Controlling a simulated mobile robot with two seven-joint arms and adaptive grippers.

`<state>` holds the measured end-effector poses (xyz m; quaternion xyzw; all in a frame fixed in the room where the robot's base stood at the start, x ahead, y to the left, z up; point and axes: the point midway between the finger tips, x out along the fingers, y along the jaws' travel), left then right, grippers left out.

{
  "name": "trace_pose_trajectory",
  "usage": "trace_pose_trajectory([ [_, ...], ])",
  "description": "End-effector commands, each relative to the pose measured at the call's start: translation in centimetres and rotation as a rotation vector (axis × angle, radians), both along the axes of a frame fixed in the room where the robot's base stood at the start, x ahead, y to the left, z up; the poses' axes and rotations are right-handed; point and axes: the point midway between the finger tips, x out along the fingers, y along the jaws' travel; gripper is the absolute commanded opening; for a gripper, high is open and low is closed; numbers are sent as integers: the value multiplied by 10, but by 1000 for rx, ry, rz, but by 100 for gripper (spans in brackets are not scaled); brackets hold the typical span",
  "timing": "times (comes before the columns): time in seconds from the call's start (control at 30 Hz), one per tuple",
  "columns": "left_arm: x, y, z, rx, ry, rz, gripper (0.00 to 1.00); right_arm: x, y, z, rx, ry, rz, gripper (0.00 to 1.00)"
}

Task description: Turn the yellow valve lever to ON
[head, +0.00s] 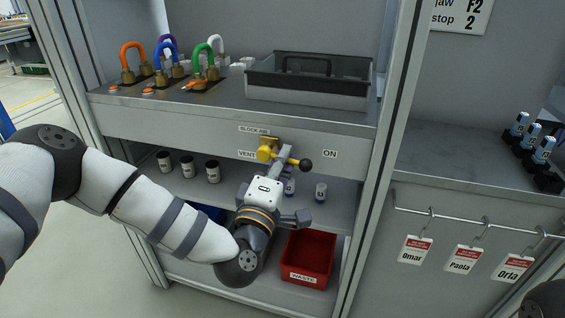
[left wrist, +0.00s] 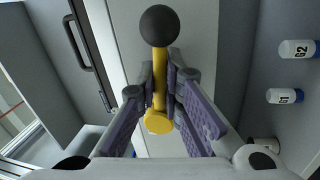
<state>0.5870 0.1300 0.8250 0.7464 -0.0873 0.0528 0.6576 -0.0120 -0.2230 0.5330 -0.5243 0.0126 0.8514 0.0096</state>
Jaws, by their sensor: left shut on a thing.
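The yellow valve (head: 266,152) is on the grey front panel of the cabinet. Its lever points to the right and slightly down in the head view, ending in a black ball knob (head: 306,165) just short of the ON label (head: 330,154). The VENT label (head: 246,154) is on the valve's left. My left gripper (head: 285,160) reaches up from below and is shut on the lever. In the left wrist view the yellow lever (left wrist: 159,84) runs between the two fingers, with the black knob (left wrist: 160,26) beyond the fingertips. My right gripper is out of view.
Above the panel, a shelf holds coloured padlocks (head: 203,60) and a grey tote (head: 310,92). Below are dark jars (head: 188,166), small white bottles (head: 321,192) and a red WASTE bin (head: 309,258). A cabinet post (head: 388,130) stands right of ON. Name tags (head: 414,249) hang at right.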

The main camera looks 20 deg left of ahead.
Motion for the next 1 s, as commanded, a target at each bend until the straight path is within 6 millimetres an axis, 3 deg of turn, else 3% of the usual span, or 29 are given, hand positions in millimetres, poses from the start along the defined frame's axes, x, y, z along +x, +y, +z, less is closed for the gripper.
trace_pose_trajectory([
  [0.33, 0, -1, 4, -126, 7, -2, 0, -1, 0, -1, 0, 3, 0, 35],
  [0.87, 0, -1, 6, -148, 7, -2, 0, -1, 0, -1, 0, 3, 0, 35],
  [0.9, 0, -1, 6, -148, 7, -2, 12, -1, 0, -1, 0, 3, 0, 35],
  [1.0, 0, -1, 6, -147, 7, -2, 29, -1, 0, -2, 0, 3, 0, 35],
])
